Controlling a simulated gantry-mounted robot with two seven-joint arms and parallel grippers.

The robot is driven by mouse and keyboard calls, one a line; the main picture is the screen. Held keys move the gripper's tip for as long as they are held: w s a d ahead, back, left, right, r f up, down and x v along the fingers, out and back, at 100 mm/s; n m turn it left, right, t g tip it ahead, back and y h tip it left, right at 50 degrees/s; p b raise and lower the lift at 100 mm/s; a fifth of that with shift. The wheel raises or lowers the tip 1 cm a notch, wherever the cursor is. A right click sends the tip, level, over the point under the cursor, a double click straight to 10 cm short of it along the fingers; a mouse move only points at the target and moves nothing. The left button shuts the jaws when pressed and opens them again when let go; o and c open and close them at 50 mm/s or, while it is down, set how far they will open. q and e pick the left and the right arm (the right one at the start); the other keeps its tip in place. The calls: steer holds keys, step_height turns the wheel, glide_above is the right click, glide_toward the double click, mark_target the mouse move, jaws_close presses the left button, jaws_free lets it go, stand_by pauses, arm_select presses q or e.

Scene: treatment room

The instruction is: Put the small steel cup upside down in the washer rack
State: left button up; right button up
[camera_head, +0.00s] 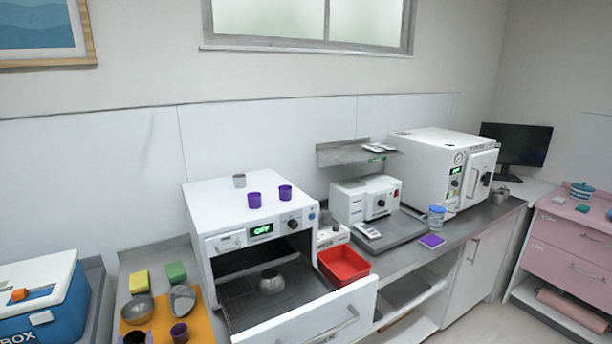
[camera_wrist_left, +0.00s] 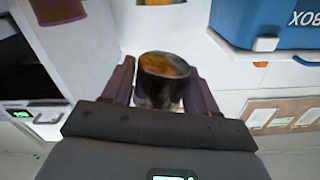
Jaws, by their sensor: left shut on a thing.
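In the left wrist view my left gripper (camera_wrist_left: 160,68) is shut on a small, shiny, steel-looking cup (camera_wrist_left: 157,92). The cup is between its two mauve fingers, and its round end shows an orange tint. Its upright or inverted pose is not clear. The dark wire rack (camera_head: 240,306) is pulled partly out and bears a rounded steel bowl (camera_head: 271,284). My right gripper is not in view.
A blue-and-white box (camera_head: 45,305) stands far left. A red tray (camera_head: 343,265) lies right of the washer.

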arm_select(q)
steer(key=m+p, duration=0.2)
steer(key=m, duration=0.1)
steer(key=m+p, duration=0.1)
steer(key=shift+r, duration=0.25)
steer(key=m+p, duration=0.3)
steer(key=m, duration=0.2)
steer(key=shift+p, duration=0.3)
steer(key=m+p, duration=0.1)
steer(key=m, duration=0.2)
steer(key=shift+p, duration=0.3)
steer(key=m+p, duration=0.1)
steer(key=m, duration=0.2)
steer(key=shift+f, duration=0.2)
steer(key=m+p, duration=0.1)
steer(key=m, duration=0.1)
steer(key=shift+r+m, duration=0.15)
steer(key=shift+m, duration=0.15)
steer(key=m+p, duration=0.2)
steer(key=m, duration=0.2)
steer(key=shift+r, duration=0.1)
steer(key=m+p, duration=0.1)
steer(key=m, duration=0.3)
steer(key=m+p, duration=0.1)
steer(key=m, duration=0.3)
steer(key=shift+m, duration=0.3)
steer(key=m, duration=0.3)
steer(key=shift+f+p, duration=0.3)
steer(key=shift+f, duration=0.25)
